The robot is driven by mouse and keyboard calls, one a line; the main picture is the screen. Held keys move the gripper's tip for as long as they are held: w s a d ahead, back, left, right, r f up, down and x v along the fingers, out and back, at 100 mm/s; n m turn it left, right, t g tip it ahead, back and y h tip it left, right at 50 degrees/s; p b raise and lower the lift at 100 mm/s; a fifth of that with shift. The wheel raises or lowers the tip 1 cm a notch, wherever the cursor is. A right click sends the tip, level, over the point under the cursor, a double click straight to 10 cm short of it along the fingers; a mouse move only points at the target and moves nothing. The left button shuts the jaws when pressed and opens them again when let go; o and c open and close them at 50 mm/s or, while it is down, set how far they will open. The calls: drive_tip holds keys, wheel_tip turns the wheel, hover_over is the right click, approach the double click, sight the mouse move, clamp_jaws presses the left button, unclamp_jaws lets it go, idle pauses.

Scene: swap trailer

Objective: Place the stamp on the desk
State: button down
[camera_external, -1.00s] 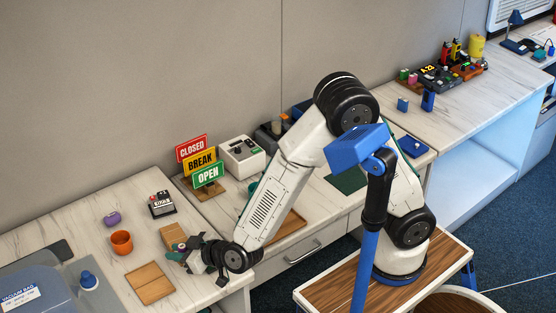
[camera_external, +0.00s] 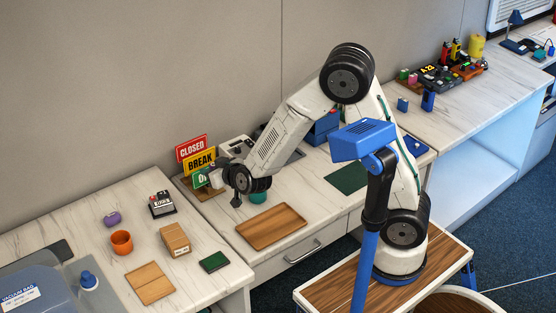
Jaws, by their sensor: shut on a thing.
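My gripper (camera_external: 226,183) is raised over the back left of the middle desk (camera_external: 318,184), in front of the sign stand. It is shut on a small dark object that hangs below it, which looks like the stamp (camera_external: 236,200). The object is clear of the surface as far as I can tell. My wrist partly hides the fingers. A dark green pad (camera_external: 213,262) lies on the left desk (camera_external: 195,286) near its right edge.
A brown wooden tray (camera_external: 271,227) lies on the middle desk below my gripper. The CLOSED/BREAK/OPEN signs (camera_external: 194,152) stand close behind. A teal round item (camera_external: 258,196) and a green mat (camera_external: 347,178) are to the right. A cardboard box (camera_external: 175,239) is on the left desk.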

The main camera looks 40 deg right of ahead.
drive_tip(key=w+d+m+h, duration=0.2)
drive_tip(key=w+d+h, duration=0.1)
drive_tip(key=d, duration=1)
drive_tip(key=w+d+m+h, duration=0.2)
drive_tip(key=w+d, duration=0.1)
drive_tip(key=d, duration=1)
drive_tip(key=shift+d+m+h, duration=0.3)
drive_tip(key=shift+m+h, duration=0.1)
drive_tip(key=shift+a, duration=0.1)
drive_tip(key=s+a+n+y, duration=0.3)
drive_tip(key=s+a, duration=0.1)
drive_tip(key=a, duration=1)
drive_tip(key=s+a+n+y, duration=0.2)
drive_tip(key=s+a+y, duration=0.1)
drive_tip(key=a, duration=1.2)
drive_tip(key=s+a+n+g+y, duration=0.1)
drive_tip(key=s+a+n+y, duration=0.3)
drive_tip(key=s+a, duration=1.7)
drive_tip(key=shift+s+a+r+n+y, duration=0.2)
drive_tip(key=shift+a+r+n+y, duration=0.1)
drive_tip(key=shift+a+y, duration=0.1)
